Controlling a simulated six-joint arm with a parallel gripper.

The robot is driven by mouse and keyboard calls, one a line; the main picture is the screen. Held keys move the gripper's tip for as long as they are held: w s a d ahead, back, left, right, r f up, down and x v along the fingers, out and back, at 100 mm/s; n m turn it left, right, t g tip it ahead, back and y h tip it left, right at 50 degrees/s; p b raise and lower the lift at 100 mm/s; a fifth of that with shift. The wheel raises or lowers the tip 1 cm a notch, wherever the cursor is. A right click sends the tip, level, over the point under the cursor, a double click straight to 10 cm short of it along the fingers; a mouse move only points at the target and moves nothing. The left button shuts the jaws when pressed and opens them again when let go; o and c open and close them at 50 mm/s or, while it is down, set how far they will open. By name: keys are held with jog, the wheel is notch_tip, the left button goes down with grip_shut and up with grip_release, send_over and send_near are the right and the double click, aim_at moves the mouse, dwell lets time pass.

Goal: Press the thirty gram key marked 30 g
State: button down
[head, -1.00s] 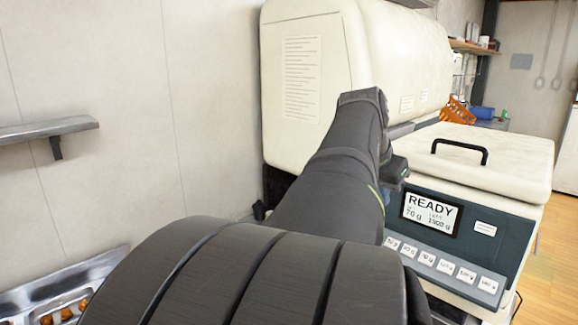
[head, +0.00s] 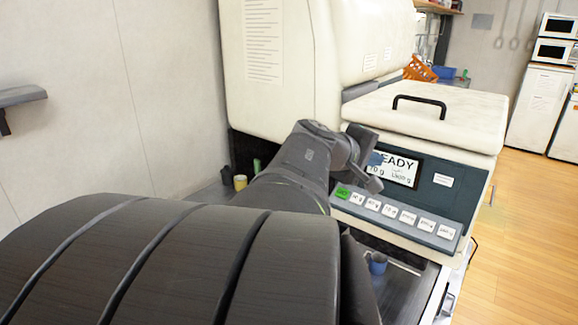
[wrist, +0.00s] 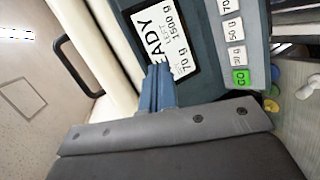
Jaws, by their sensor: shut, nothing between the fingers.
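The dark control panel sits on the front of a cream machine. Its key row starts with the green GO key (head: 342,193), and the 30 g key (head: 357,198) is just right of it. In the wrist view the white 30 g key (wrist: 237,57) lies between the green GO key (wrist: 240,78) and the 50 g key (wrist: 233,30). My gripper (wrist: 158,68) has blue fingers, shut and empty, over the edge of the display, apart from the keys. In the head view my gripper (head: 375,159) covers the display's left part.
The display (head: 403,172) shows READY, 70 g and 1500 g, partly covered in the head view. A black handle (head: 420,104) arches over the cream lid.

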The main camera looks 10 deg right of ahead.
jog(key=w+a+f+n+t+y, duration=0.1)
jog(key=a+f+n+t, duration=0.3)
jog(key=n, duration=1)
jog(key=shift+w+a+f, duration=0.15)
jog(key=shift+w+a, duration=0.3)
send_near(359, 194)
jog(key=shift+w+d, duration=1.85)
jog(key=shift+w, duration=0.05)
jog(key=shift+f, duration=0.15)
jog(key=shift+w+d+f, duration=0.15)
jog(key=shift+f, duration=0.1)
jog(key=shift+w+d+f, duration=0.15)
jog(key=shift+f, duration=0.25)
dwell(0.4)
jog(key=shift+r, duration=0.15)
jog(key=shift+s+a+r, duration=0.3)
jog(key=shift+r, duration=0.3)
